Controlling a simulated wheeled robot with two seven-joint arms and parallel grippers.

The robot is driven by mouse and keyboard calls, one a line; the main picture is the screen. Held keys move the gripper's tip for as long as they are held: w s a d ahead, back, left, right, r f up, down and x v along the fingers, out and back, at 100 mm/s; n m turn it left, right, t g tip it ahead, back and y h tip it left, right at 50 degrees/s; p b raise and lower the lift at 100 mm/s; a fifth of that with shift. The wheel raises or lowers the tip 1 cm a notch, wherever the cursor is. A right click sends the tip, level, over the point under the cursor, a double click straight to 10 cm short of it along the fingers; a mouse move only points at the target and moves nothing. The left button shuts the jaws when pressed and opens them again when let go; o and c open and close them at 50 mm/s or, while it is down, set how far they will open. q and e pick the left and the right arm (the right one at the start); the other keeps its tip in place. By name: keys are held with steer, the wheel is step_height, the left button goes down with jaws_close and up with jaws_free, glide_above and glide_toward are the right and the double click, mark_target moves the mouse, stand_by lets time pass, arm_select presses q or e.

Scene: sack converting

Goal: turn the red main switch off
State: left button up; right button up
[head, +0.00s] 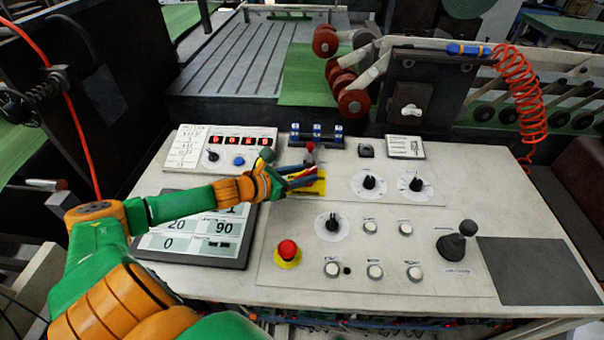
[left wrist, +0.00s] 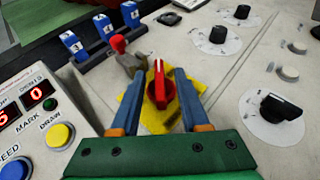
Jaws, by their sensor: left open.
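The red main switch (left wrist: 161,88) is a red rotary handle on a yellow plate (left wrist: 130,100), near the middle of the control panel. In the left wrist view its handle points up the picture, away from me. My left gripper (left wrist: 163,68) is open, with one blue-tipped finger on each side of the red handle and a visible gap to it on both sides. In the head view my left gripper (head: 300,178) covers most of the switch; the yellow plate (head: 318,187) shows beside the fingers. My right gripper is not in view.
A small red-topped lever (left wrist: 119,44) stands just beyond the left finger, near a row of blue-white counters (head: 316,134). A red mushroom button (head: 288,249), black dials (head: 369,182) and a joystick (head: 457,241) are on the panel. A display (head: 197,244) lies left.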

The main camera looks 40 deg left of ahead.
arm_select(q)
steer(key=shift+w, duration=0.1)
jaws_close()
